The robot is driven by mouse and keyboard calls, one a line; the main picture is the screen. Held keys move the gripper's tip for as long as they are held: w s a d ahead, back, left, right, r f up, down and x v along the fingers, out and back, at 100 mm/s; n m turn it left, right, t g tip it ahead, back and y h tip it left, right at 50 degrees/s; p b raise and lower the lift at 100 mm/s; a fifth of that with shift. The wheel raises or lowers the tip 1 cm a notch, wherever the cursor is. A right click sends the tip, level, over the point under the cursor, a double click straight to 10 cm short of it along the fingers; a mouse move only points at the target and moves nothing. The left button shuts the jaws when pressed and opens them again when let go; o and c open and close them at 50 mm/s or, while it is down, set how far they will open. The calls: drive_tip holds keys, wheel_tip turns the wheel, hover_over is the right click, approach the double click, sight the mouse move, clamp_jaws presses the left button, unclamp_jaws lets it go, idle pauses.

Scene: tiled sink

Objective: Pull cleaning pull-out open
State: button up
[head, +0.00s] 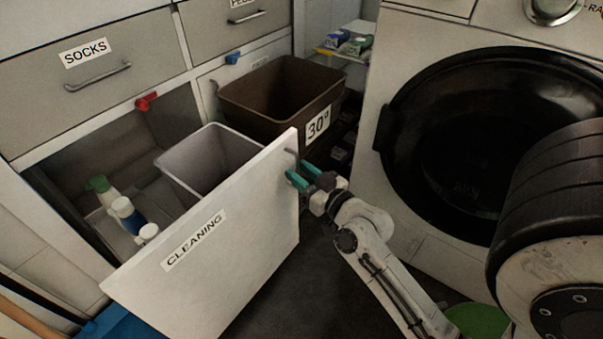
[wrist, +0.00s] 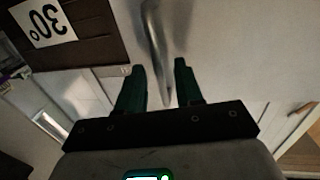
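The pull-out front labelled CLEANING (head: 225,245) stands out from the cabinet, with a grey bin (head: 190,172) and several bottles (head: 125,212) behind it. Its metal handle (head: 291,154) is near the right end of the front. My gripper (head: 301,174) is at that end with its green fingers pointing at the front. In the wrist view my gripper (wrist: 157,66) has its fingers spread, and the handle (wrist: 154,45) runs down between them with gaps visible on both sides. I cannot tell the fingers' exact depth at the handle.
A brown bin marked 30° (head: 255,115) stands just behind the front. A washing machine (head: 400,190) with a black round door (head: 465,150) is on the right. A closed SOCKS drawer (head: 100,85) is above. Dark floor (head: 290,290) is clear between the front and my arm.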

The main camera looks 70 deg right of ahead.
drive_tip(key=p+v, duration=0.1)
drive_tip(key=v, duration=0.9)
drive_tip(key=shift+s+a, duration=0.15)
drive_tip(key=shift+s, duration=0.2)
idle(0.5)
